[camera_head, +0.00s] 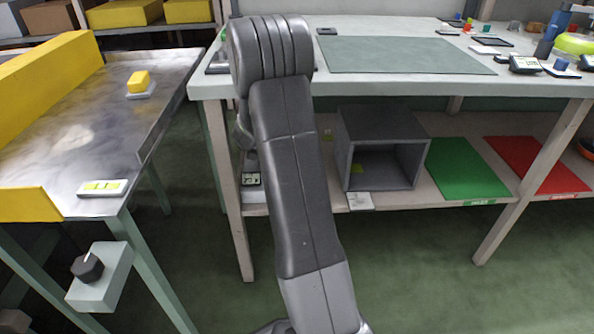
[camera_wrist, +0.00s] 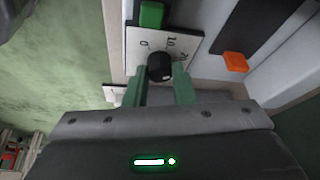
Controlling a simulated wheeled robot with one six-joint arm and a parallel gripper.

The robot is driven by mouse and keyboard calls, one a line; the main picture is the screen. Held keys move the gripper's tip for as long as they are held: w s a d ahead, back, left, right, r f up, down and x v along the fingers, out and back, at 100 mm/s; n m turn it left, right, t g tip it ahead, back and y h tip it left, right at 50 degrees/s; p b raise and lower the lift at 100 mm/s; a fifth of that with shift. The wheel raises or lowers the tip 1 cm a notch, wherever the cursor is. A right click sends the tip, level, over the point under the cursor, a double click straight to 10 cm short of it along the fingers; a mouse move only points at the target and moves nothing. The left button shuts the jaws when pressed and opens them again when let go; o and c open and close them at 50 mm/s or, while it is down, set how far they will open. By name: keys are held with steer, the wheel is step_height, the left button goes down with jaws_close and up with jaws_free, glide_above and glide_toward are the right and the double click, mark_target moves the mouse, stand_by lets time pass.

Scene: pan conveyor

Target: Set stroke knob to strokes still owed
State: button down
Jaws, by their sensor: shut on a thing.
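In the wrist view, a round black knob (camera_wrist: 159,66) sits on a white dial plate (camera_wrist: 151,33) with printed marks that look like 0, 10 and 20. My gripper (camera_wrist: 162,75) has its two green fingers on either side of the knob, closed on it. I cannot make out a pointer on this knob, so its setting is unclear. In the head view my arm hides the gripper and this dial. That view shows another dark knob (camera_head: 88,267) with a white pointer line, on a pale box at the conveyor's front leg.
A green button (camera_wrist: 151,15) and an orange block (camera_wrist: 235,61) are near the dial. The workbench (camera_head: 400,86) has a grey box (camera_head: 352,150) and coloured mats below.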

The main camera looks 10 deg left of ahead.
stand_by(0.4)
steer(key=c, duration=1.2)
jaws_free()
